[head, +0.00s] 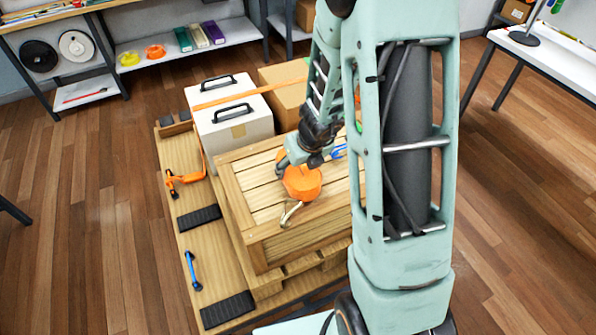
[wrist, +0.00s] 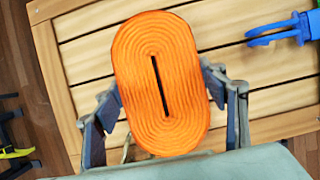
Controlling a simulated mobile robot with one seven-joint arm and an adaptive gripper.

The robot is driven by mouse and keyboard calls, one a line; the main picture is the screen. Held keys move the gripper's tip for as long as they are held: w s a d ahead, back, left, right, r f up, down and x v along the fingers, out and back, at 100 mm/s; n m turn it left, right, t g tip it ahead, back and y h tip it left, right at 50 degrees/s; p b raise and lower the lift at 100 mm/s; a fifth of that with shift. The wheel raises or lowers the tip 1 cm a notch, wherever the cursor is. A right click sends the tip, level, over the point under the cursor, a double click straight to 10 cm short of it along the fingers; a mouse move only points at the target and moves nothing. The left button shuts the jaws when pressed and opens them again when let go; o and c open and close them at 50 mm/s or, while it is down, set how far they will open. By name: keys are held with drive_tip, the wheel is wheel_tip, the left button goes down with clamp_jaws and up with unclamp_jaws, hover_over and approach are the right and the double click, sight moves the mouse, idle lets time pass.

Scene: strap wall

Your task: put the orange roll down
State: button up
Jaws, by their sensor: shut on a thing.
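The orange roll (wrist: 183,80) is a flat, oval coil with a dark slot in its middle. It is between the two fingers of my gripper (wrist: 165,108), which is shut on its sides. In the head view the orange roll (head: 302,182) is at the end of my arm, over the slatted top of the wooden crate (head: 262,222). My gripper (head: 291,168) partly shows there, beside the roll. I cannot tell whether the roll touches the slats or hangs just above them.
A blue clamp-like tool (wrist: 280,36) lies on the slats beside the roll. A metal hook (head: 290,212) is near the crate's front edge. A white case (head: 232,130) and a cardboard box (head: 284,100) stand behind. Left slats of the crate are clear.

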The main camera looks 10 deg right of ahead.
sight(301, 172)
drive_tip(key=shift+w+f, duration=0.1)
drive_tip(key=shift+f, duration=0.3)
drive_tip(key=shift+f, duration=0.15)
drive_tip(key=o, duration=1.6)
drive_tip(key=shift+o, duration=0.2)
drive_tip(key=p+v, duration=0.3)
drive_tip(key=v, duration=0.2)
drive_tip(key=shift+r, duration=0.45)
drive_tip(key=v, duration=0.6)
drive_tip(key=shift+s+r, duration=0.15)
drive_tip(key=shift+s, duration=0.15)
drive_tip(key=shift+d+b, duration=0.1)
drive_tip(key=shift+b, duration=0.2)
